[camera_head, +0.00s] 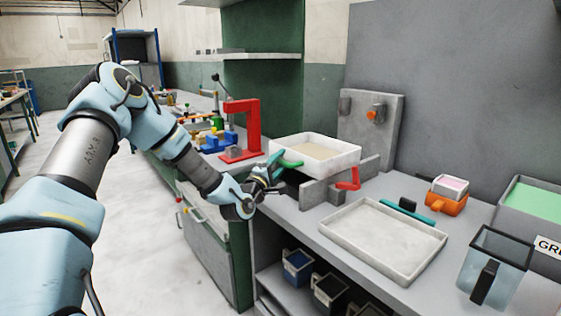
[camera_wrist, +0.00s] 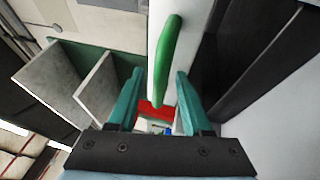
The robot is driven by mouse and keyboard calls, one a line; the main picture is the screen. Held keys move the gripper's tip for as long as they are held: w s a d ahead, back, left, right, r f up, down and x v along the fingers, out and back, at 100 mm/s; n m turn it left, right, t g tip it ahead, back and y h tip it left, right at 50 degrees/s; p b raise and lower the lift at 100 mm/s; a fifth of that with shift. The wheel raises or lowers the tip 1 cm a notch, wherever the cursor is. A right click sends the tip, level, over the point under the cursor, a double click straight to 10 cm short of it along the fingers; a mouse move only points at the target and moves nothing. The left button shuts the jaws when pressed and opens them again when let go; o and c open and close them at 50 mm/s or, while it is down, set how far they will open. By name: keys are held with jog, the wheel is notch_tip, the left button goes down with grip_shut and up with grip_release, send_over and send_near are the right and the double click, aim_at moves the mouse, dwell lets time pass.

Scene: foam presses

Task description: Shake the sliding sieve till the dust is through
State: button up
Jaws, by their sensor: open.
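The sliding sieve (camera_head: 349,159) is a white rectangular box with pale grainy material in it, set on a grey stand on the bench. Its green handle (camera_head: 291,160) is on the side facing my arm. In the wrist view the handle (camera_wrist: 172,55) stands out from the white sieve wall (camera_wrist: 154,45). My gripper (camera_head: 275,170) is at the handle's side of the sieve. Its teal fingers (camera_wrist: 160,85) are open, with the handle's lower end showing between them. I cannot tell whether they touch it. A shallow pale tray (camera_head: 330,232) lies in front of the stand.
A red lever (camera_head: 349,180) stands out of the grey stand near the sieve. A red press (camera_head: 243,125) is to the left. A teal tool (camera_head: 402,209), an orange holder (camera_head: 445,204), a clear jug (camera_head: 490,270) and a green-filled bin (camera_head: 535,200) are on the right.

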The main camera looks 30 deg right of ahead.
jog(key=shift+c, duration=0.2)
grip_shut()
dwell(1.1)
